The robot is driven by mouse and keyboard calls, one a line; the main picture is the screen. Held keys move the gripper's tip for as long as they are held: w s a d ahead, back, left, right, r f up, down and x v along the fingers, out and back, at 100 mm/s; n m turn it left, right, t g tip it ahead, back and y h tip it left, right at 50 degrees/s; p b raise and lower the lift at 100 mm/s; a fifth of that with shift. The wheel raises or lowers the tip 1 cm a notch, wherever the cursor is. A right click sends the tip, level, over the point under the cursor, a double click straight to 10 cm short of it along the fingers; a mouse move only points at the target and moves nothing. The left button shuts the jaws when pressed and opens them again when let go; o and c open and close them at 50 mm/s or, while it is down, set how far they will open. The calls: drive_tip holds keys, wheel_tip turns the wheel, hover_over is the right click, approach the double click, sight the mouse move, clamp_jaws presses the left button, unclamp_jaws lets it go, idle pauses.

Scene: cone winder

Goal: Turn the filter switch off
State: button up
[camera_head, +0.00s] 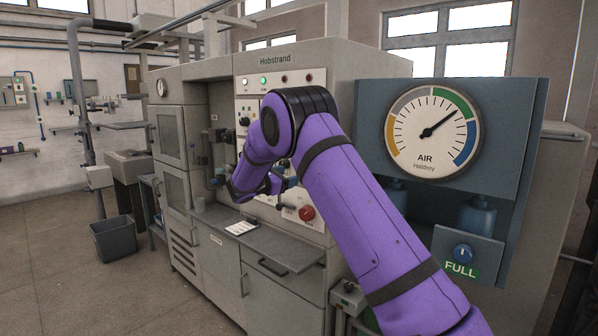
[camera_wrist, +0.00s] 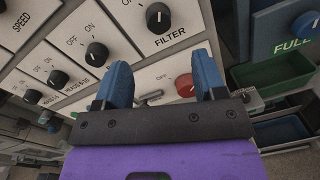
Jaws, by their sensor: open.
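The filter switch (camera_wrist: 158,17) is a black round knob with a white pointer line, at the top of the wrist view above the label FILTER. Its pointer looks roughly upward in that view; I cannot tell surely whether it stands at ON or OFF. My gripper (camera_wrist: 163,80) has two blue fingers spread wide, with nothing held. The fingertips are below the FILTER label in the picture, apart from the knob. In the head view my purple arm covers much of the panel, and I cannot make out the filter switch there.
A similar black ON/OFF knob (camera_wrist: 96,53) sits left of the filter switch. A red knob (camera_wrist: 186,86) and a small metal lever show between my fingers. A blue FULL knob (camera_wrist: 292,24) and green bin (camera_wrist: 275,75) are at right. A grey shelf (camera_head: 262,247) juts below the panel.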

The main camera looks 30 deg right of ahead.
drive_tip(key=x, duration=1)
drive_tip(key=shift+w+d, duration=0.25)
drive_tip(key=shift+w, duration=0.05)
drive_tip(key=c, duration=0.9)
